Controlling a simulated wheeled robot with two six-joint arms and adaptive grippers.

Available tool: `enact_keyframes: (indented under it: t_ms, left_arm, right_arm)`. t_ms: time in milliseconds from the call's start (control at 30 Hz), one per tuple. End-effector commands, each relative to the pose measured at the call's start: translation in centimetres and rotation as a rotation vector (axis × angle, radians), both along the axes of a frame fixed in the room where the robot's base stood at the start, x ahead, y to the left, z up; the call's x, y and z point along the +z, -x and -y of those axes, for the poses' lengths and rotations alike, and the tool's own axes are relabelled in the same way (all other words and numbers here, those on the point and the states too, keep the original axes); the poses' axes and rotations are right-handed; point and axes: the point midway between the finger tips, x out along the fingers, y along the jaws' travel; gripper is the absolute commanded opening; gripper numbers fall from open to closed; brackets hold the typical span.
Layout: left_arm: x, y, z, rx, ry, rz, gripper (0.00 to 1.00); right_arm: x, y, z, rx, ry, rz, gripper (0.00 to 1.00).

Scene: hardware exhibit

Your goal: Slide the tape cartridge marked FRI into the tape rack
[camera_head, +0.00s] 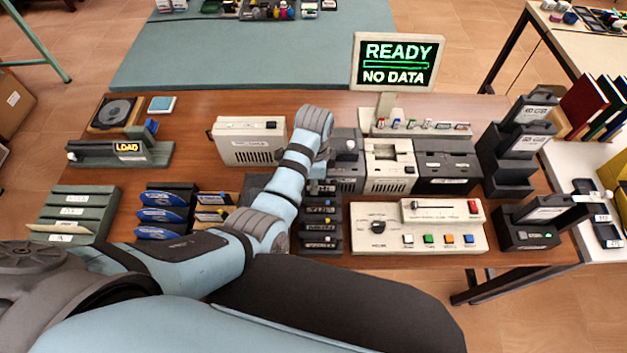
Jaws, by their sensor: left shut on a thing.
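My left arm reaches in from the lower left and bends over the middle of the table. My left gripper (322,186) is at its end, small and dark, mostly hidden by my wrist. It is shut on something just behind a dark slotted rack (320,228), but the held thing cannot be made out. This rack holds several dark pieces with small pale labels and may be the tape rack. Its labels are too small to read, and I cannot pick out the FRI mark. My right gripper is not in view.
Blue-labelled disks (163,215) in a holder and a grey-green rack (75,212) stand left. A control panel (420,228) is right of the dark rack. Drive units (390,166) stand behind it. A screen (396,62) reads READY, NO DATA. Bare wood shows at the left back.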

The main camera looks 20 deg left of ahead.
Motion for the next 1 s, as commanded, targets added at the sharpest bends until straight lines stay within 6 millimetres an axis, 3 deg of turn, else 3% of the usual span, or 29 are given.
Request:
enact_keyframes:
  t_ms: [400,800,833,967,1000]
  left_arm:
    - [-2.0,0.0,0.0,0.000,0.000,0.000,0.00]
    - [-2.0,0.0,0.0,0.000,0.000,0.000,0.00]
    - [-2.0,0.0,0.0,0.000,0.000,0.000,0.14]
    - [-2.0,0.0,0.0,0.000,0.000,0.000,0.35]
    - [-2.0,0.0,0.0,0.000,0.000,0.000,0.36]
  right_arm:
    - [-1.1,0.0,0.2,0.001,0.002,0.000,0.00]
    - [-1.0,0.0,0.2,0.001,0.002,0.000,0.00]
    - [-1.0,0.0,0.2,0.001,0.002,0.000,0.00]
    - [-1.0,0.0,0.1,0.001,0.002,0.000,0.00]
    - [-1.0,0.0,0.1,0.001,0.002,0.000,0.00]
